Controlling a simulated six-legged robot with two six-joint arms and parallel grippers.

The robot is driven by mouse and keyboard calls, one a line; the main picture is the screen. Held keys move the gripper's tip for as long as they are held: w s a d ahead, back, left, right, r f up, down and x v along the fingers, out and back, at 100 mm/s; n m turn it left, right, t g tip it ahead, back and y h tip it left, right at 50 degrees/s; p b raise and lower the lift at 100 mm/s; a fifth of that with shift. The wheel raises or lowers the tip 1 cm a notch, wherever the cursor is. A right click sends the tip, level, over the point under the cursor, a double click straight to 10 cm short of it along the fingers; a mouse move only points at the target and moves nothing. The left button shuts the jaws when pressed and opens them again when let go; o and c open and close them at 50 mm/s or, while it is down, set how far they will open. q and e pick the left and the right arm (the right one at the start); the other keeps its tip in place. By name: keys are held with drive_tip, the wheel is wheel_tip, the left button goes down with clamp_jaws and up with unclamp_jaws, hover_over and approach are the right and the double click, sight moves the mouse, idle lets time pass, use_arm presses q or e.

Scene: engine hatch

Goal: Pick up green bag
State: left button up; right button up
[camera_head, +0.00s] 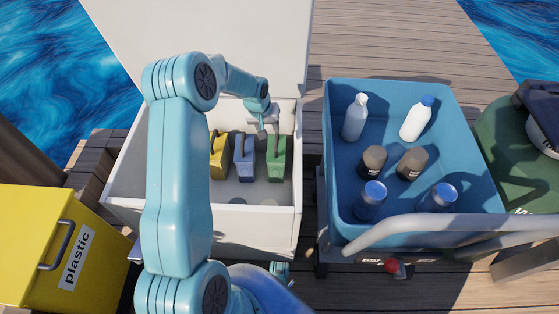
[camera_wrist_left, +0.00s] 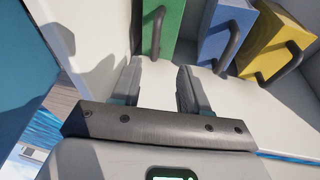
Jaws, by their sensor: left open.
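The green bag (camera_head: 276,160) stands upright in the white open box (camera_head: 250,226), at the right end of a row with a blue bag (camera_head: 244,160) and a yellow bag (camera_head: 218,158). In the left wrist view the green bag (camera_wrist_left: 163,22) is at the top, with its dark handle (camera_wrist_left: 157,32) facing my gripper. My left gripper (camera_head: 262,128) is in the box above and behind the bags. In the wrist view my left gripper (camera_wrist_left: 158,84) is open and empty, its fingers short of the green bag's handle. My right gripper is not in view.
The box's raised lid (camera_head: 215,40) stands behind. A blue cart (camera_head: 335,130) with several bottles and jars is right of the box. A yellow plastic bin (camera_head: 25,235) is at left, a green barrel (camera_head: 505,150) at far right. Wooden decking lies behind the cart.

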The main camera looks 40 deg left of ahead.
sight(276, 140)
use_arm(q)
drive_tip(key=b+x, duration=0.1)
drive_tip(key=x, duration=0.5)
drive_tip(key=shift+s+f, duration=0.1)
drive_tip(key=b+x, duration=0.1)
drive_tip(key=x, duration=0.1)
drive_tip(key=b+x, duration=0.1)
drive_tip(key=x, duration=0.2)
drive_tip(key=shift+w+d+f+b, duration=0.1)
drive_tip(key=shift+w+d+b, duration=0.1)
drive_tip(key=shift+w+b, duration=0.25)
clamp_jaws()
idle(0.6)
